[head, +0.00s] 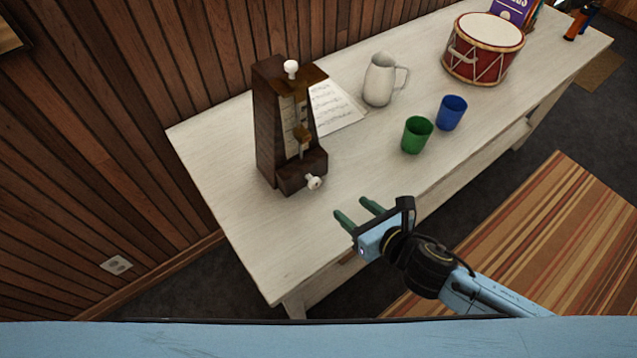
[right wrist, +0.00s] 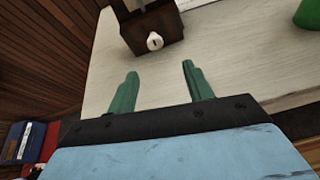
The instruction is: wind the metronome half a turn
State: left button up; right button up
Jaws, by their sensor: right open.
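The metronome (head: 283,130) is a dark wooden case standing upright near the left end of the white table (head: 235,205). It has a white knob on top and a white winding key (head: 314,182) low on its front. My right gripper (head: 357,214) is open and empty, near the table's front edge, below and to the right of the key and apart from it. In the right wrist view the key (right wrist: 155,41) shows beyond the two green fingers (right wrist: 160,88), ahead of the gap between them. My left gripper is not in view.
A sheet of music (head: 335,106) lies behind the metronome. A pitcher (head: 379,80), a green cup (head: 416,135), a blue cup (head: 451,113) and a drum (head: 482,50) stand to the right. The tabletop between key and gripper is clear. A wooden wall (head: 150,90) runs behind.

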aim_at(316, 184)
jog(key=shift+n, duration=0.9)
jog(key=b+x, duration=0.1)
jog(key=x, duration=0.5)
jog(key=a+b+x, duration=0.1)
jog(key=x, duration=0.6)
jog(key=shift+s+r, duration=0.1)
jog(key=c, duration=0.9)
